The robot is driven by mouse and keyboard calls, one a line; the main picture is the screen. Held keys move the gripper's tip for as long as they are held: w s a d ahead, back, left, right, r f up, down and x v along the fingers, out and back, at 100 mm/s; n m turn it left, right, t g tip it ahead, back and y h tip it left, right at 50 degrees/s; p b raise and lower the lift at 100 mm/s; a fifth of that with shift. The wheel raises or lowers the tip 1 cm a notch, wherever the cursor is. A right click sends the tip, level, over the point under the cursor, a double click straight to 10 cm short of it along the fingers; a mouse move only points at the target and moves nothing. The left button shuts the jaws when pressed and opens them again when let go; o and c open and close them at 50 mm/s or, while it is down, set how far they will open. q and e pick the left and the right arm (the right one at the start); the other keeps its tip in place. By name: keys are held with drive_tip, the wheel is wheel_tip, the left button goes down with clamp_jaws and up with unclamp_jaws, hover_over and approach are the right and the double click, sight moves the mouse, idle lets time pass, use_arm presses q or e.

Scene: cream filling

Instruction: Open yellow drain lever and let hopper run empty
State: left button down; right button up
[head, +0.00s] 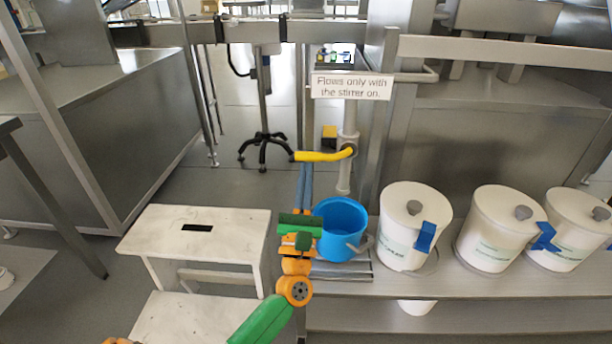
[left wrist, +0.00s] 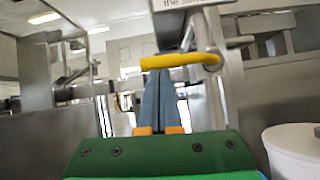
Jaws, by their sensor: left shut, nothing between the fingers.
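The yellow drain lever (head: 322,156) lies about level, reaching left from the white drain pipe (head: 343,178). It also crosses the left wrist view (left wrist: 180,61). My left gripper (head: 306,168) is shut and empty, its blue-grey fingers pointing at the lever from just below its left part. In the left wrist view, the shut fingertips (left wrist: 160,74) appear right under the lever; I cannot tell whether they touch it. A blue bucket (head: 335,216) stands below the pipe outlet. No flow is visible. The hopper is not clearly identifiable. My right gripper is out of view.
A sign (head: 352,87) reads "Flows only with the stirrer on." Several white lidded tubs stand on the steel bench, the nearest (head: 403,240) right of the bucket. A white step stool (head: 225,222) stands left of my arm. Open floor lies behind the stool.

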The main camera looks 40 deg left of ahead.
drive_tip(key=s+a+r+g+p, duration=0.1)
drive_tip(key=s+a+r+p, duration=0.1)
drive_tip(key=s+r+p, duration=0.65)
use_arm(q)
drive_tip(key=w+d+r+m+g+h+p, duration=0.1)
drive_tip(key=d+r+m+h+p, duration=0.1)
drive_tip(key=r+m+h+p, duration=0.3)
drive_tip(key=w+d+r+m+g+h+p, duration=0.2)
drive_tip(key=r+m+h+p, duration=0.4)
drive_tip(key=m+p, duration=0.6)
drive_tip(key=shift+d+r+m+h+p, duration=0.35)
drive_tip(key=shift+m+h, duration=0.25)
drive_tip(key=shift+m, duration=2)
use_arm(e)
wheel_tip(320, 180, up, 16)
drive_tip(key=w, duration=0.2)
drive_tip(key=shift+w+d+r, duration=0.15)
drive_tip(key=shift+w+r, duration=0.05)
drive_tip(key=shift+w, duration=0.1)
